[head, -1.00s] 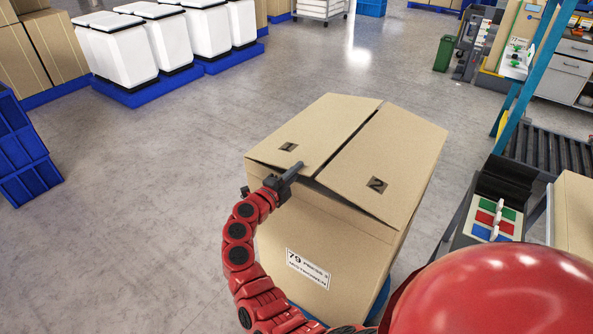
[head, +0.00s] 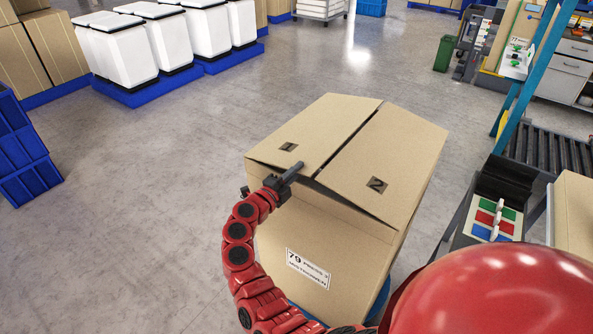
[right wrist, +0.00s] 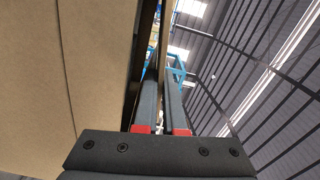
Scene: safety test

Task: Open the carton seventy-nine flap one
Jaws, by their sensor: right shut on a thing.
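The carton marked 79 (head: 275,235) stands upright in the middle of the head view. Its flap one (head: 315,130), marked 1, is on the left of the top and lies nearly closed, its front edge slightly raised. Flap two (head: 400,150), marked 2, lies beside it, also slightly raised. My right gripper (head: 294,170) is at the front edge of flap one, shut on it. In the right wrist view its two fingers (right wrist: 164,85) stand close together around a thin tan edge, with a broad cardboard face (right wrist: 60,80) at the left. My left gripper is out of view.
White containers on blue pallets (head: 135,95) stand at the back left, with blue crates (head: 25,150) at the left edge. A roller conveyor (head: 545,150) and a panel with coloured buttons (head: 490,220) are on the right. Floor left of the carton is clear.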

